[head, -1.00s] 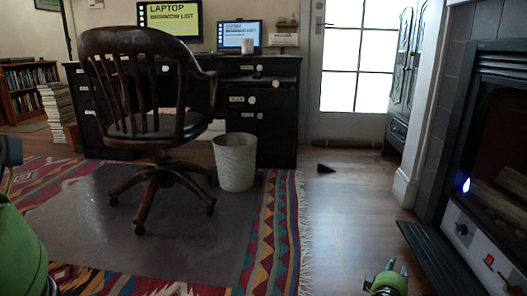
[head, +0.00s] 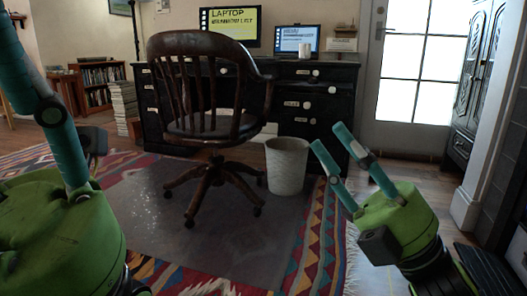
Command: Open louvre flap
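No louvre flap can be made out in the head view. My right gripper (head: 331,137) is raised at the right of centre, its two teal fingers spread apart with nothing between them. It overlaps the view of the rug edge and the desk's right end, without visible contact. My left gripper (head: 62,150) is large and close at the left edge. One teal finger rises out of its green body and leaves the frame at the top. Its other finger cannot be clearly seen, so its opening is unclear.
A glazed door (head: 375,125) and a dark cabinet (head: 462,150) are at the right. Bare floor lies before the door.

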